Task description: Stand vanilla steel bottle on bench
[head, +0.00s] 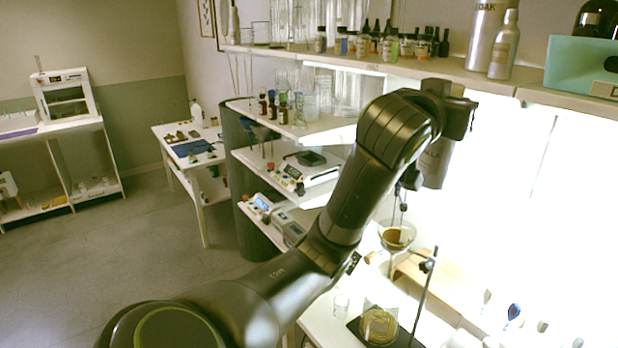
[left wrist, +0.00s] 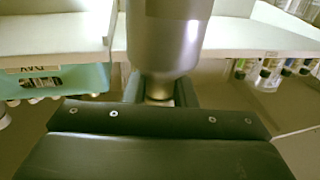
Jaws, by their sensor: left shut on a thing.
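A grey steel bottle (head: 436,165) hangs below the end of my left arm in the head view, body downward, its top hidden by the arm. Its label is too small to read, so I cannot confirm vanilla. My left gripper (head: 446,128) is shut on it. The left wrist view, which is turned upside down, shows the gripper (left wrist: 160,93) around the narrow neck of the bottle (left wrist: 165,40). The bottle is about upright and in the air, above the white bench (head: 318,322). My right gripper is not in view.
Two steel bottles stand on the upper shelf (head: 380,66), a large one (head: 484,38) marked OAK and a smaller one (head: 504,48), beside a teal box (head: 582,68).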

